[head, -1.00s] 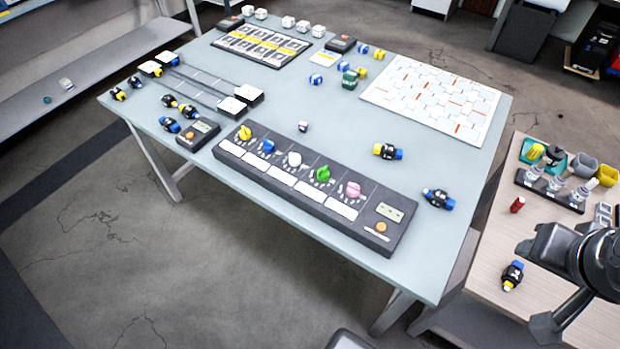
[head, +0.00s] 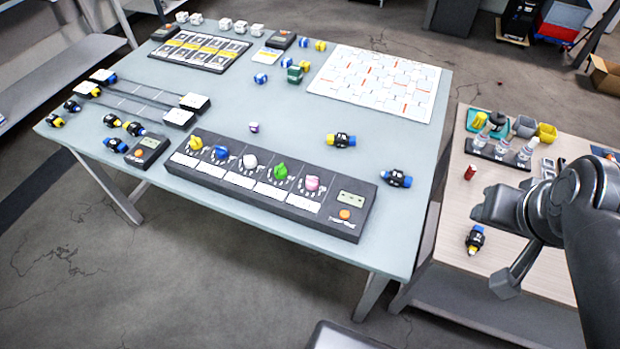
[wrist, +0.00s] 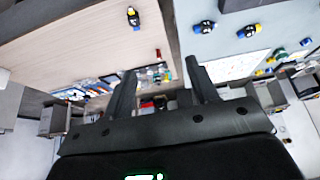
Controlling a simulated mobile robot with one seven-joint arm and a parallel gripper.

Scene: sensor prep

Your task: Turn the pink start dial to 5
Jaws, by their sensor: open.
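The pink start dial (head: 312,184) is the rightmost of the dials on the dark control panel (head: 345,224), which lies near the front edge of the grey-blue table. A small display (head: 351,198) and an orange button (head: 345,214) sit to its right. The number the dial points at is too small to read. My gripper (wrist: 162,82) is open and empty in the wrist view, with its two fingers apart. In the head view my arm is at the right, over the wooden side table, well away from the dial.
Yellow, blue, white and green (head: 281,171) dials stand left of the pink one. Black sensors with yellow (head: 341,140) and blue (head: 397,178) ends lie behind and right of the panel. The wooden table (head: 450,215) holds a sensor, a red cylinder (head: 470,172) and a bottle rack.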

